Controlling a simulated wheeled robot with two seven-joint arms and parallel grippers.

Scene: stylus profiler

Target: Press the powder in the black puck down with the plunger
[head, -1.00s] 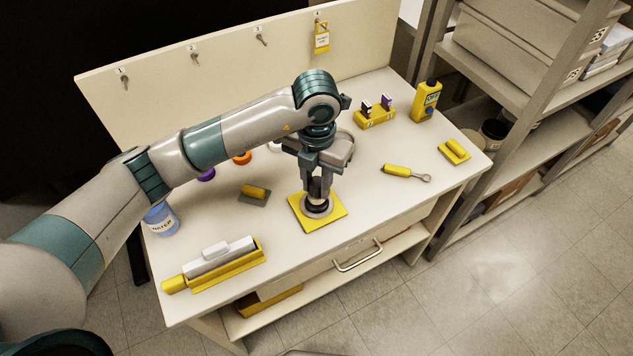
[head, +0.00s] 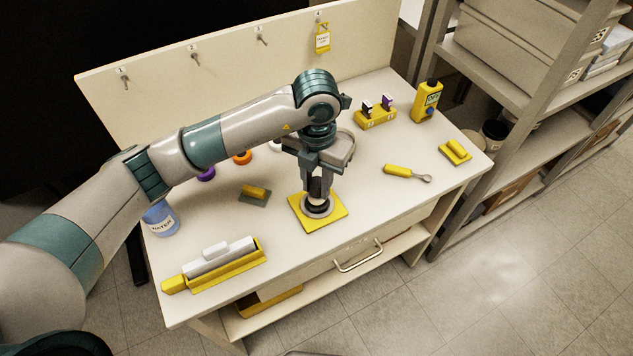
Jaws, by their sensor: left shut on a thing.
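My left gripper (head: 317,192) points straight down over the yellow square plate (head: 328,218) near the front middle of the table. It is shut on the plunger (head: 316,187), of which only a small part shows between the fingers. The black puck (head: 317,206) sits in a grey ring on the yellow plate, right below the fingers. The plunger's lower end is at the puck. The powder is hidden, and I cannot tell how deep the plunger sits. My right gripper is not in view.
A yellow-based roller-like tool (head: 220,258) lies front left, beside a water jar (head: 160,219). A yellow-handled scraper (head: 254,194) lies left of the plate, and a yellow-handled ring tool (head: 404,172) to the right. A yellow holder (head: 376,118) stands behind. Table around the plate is clear.

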